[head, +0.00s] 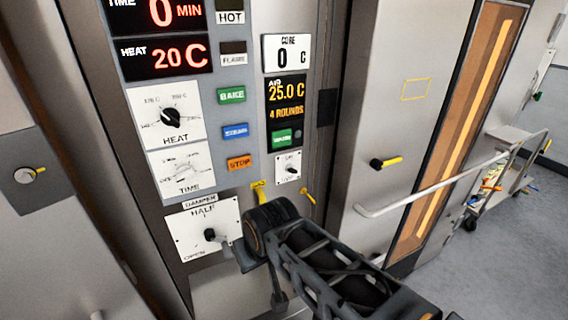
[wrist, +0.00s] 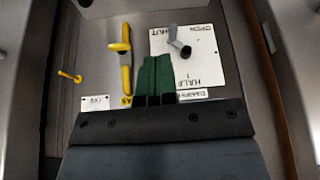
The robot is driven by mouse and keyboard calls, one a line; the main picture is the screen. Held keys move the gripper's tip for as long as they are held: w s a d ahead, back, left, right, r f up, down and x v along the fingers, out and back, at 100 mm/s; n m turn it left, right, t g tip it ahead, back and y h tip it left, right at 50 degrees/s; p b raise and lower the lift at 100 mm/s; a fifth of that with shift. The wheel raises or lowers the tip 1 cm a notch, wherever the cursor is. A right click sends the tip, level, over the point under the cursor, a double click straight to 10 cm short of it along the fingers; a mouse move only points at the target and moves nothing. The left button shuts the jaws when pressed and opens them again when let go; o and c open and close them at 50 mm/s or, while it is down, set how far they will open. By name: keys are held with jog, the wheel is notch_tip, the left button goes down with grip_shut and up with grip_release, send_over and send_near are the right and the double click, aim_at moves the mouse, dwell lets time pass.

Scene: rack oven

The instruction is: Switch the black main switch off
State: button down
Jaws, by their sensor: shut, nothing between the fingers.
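I cannot make out a black switch labelled as the main switch in either view; my arm hides part of the lower panel in the head view. My gripper (wrist: 157,62) is shut and empty in the wrist view, its green fingers together in front of the lower panel. The fingers lie between a yellow handle (wrist: 126,58) and the white damper plate (wrist: 215,70) with its dark knob (wrist: 184,50). In the head view the damper knob (head: 210,234) is left of my arm, and the yellow handle (head: 258,187) shows just above it. I cannot tell whether the fingers touch the panel.
Above are the black heat knob (head: 170,117), the time knob (head: 188,170), the orange stop button (head: 239,162) and a small dial plate (head: 289,167). A small yellow lever (head: 308,196) sits right of my arm. A rail (head: 430,182) and a trolley (head: 510,165) are at right.

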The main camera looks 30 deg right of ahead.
jog(key=w+d+r+b, duration=0.1)
jog(key=w+d+r, duration=0.6)
jog(key=d+r, duration=0.2)
jog(key=w+d+r+m+b, duration=0.1)
jog(key=w+d+r, duration=0.6)
jog(key=d, duration=0.6)
notch_tip(320, 180, up, 2)
jog(key=shift+w+t+h, duration=0.3)
jog(key=shift+h, duration=0.1)
send_over(292, 170)
jog(key=f, duration=0.5)
jog(key=s+f, duration=0.1)
jog(key=f, duration=0.2)
jog(key=shift+a+f, duration=0.1)
jog(key=f, duration=0.3)
jog(key=shift+s+p, duration=0.2)
jog(key=shift+p, duration=0.1)
jog(key=shift+s+f, duration=0.25)
jog(key=shift+f, duration=0.5)
